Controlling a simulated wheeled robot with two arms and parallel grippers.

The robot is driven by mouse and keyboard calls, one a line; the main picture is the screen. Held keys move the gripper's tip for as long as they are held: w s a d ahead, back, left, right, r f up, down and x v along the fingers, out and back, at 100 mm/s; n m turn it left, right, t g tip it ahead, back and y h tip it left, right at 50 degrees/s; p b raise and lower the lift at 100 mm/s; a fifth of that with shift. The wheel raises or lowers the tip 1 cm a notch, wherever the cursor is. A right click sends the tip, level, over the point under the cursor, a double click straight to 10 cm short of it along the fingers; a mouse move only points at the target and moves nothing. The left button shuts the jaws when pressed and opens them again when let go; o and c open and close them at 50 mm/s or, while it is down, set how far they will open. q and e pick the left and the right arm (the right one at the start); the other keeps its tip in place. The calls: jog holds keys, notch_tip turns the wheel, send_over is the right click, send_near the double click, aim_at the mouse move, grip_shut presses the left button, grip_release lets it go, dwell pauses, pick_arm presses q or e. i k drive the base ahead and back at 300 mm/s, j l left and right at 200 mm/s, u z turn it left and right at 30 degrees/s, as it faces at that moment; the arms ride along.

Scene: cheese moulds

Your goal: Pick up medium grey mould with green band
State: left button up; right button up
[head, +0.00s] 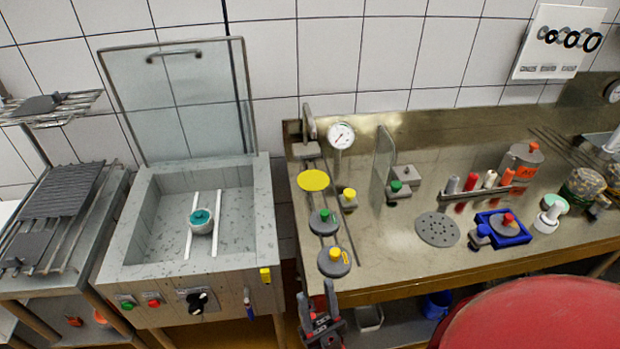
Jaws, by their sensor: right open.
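No mould's band can be made out clearly at this size. A small pale grey round mould (202,227) with a teal-green top sits in the open basin at the left, between two white rails. On the bench, a grey round piece with a green knob (323,221) lies behind a similar one with a yellow knob (334,262). A smaller grey piece with a green knob (398,190) stands farther back. My right gripper (318,301) is open and empty, fingers pointing up the picture, in front of the bench's front edge at its left end. My left gripper is out of view.
The basin (141,232) has a raised clear lid (178,100). A yellow disc (313,181), a dial gauge (341,136) and an upright clear plate (382,165) stand on the bench. A blue tray (522,236) holds pieces at right. A red round surface (545,318) fills the lower right.

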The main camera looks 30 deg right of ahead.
aim_at(584, 185)
jog(key=z, duration=2.45)
jog(key=u, duration=0.45)
jog(key=j+u, duration=0.1)
jog(key=u, duration=0.85)
jog(key=j+u, duration=0.1)
jog(key=u, duration=0.85)
jog(key=z, duration=2.4)
jog(key=u, duration=0.4)
